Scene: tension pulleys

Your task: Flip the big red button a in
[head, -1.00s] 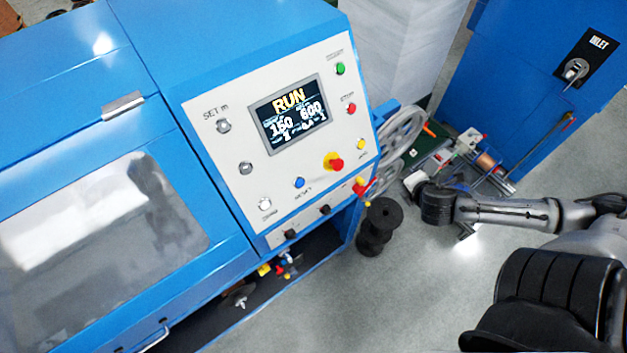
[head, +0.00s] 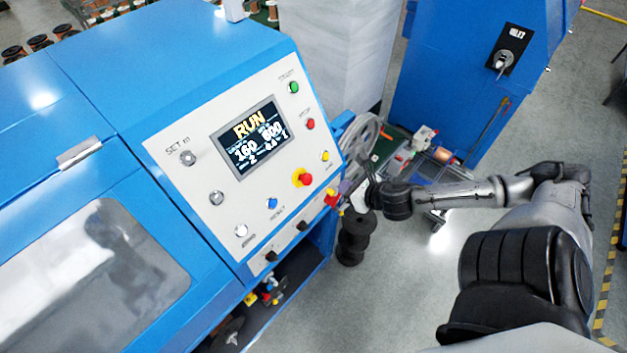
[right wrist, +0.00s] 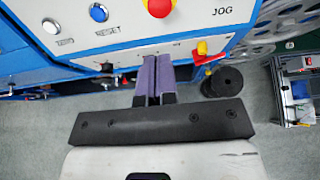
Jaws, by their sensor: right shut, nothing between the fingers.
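The big red button (head: 302,178) is a red mushroom cap on a yellow base, low on the right side of the white control panel (head: 222,215). In the right wrist view the button (right wrist: 159,8) is cut off by the top edge, beyond the fingertips. My right gripper (head: 352,190) is just right of the panel in the head view, apart from the button. In the right wrist view its two purple fingers (right wrist: 154,62) are closed together, with nothing between them, and point toward the panel's lower edge. My left gripper is not in view.
A red and yellow switch (right wrist: 203,50) sits to the right of my fingers. Blue (head: 272,203), red (head: 310,124), green (head: 294,87) and yellow (head: 325,156) buttons share the panel. A black spool stack (head: 355,240) stands on the floor below my gripper.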

